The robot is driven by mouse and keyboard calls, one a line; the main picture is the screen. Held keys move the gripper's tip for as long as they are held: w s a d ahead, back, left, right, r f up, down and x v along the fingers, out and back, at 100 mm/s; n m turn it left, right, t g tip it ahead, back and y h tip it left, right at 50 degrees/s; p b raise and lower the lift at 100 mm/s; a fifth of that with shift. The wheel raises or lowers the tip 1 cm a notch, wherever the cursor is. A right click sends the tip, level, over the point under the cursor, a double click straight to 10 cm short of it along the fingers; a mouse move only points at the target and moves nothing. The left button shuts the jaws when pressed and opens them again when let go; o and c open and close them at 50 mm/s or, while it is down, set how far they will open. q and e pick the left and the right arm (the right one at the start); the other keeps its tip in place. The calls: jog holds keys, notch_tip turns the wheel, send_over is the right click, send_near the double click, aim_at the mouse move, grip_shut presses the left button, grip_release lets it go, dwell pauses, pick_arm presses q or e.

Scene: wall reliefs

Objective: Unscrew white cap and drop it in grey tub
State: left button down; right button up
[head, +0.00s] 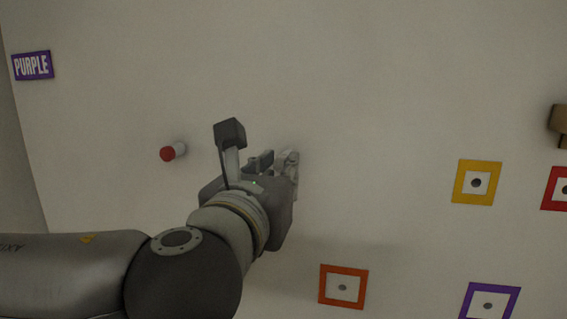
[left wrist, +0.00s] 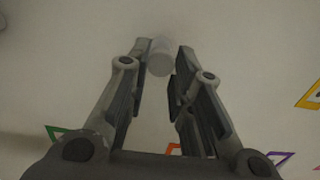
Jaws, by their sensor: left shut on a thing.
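My left gripper (head: 277,161) is up against the pale wall in the head view, with its fingers pointing away from me. In the left wrist view its two fingers are closed on the white cap (left wrist: 160,60), a short pale cylinder standing out from the wall between the fingertips. In the head view the cap is hidden by the gripper. I cannot tell whether the cap has turned or come loose. The grey tub does not show in either view. My right gripper is not in view.
A purple sign reading "PURPLE" (head: 33,66) is at upper left. Yellow (head: 477,182), orange (head: 343,270), purple (head: 490,289) and red (head: 548,189) frames are on the wall. A brown block (head: 559,118) juts in at right.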

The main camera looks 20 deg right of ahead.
pick_arm(q)
jog(key=n+b, duration=0.2)
jog(key=n, duration=0.3)
jog(key=shift+s+b, duration=0.1)
jog(key=shift+b, duration=0.2)
jog(key=n+b, duration=0.3)
jog(key=n, duration=0.2)
jog(key=shift+d+r, duration=0.1)
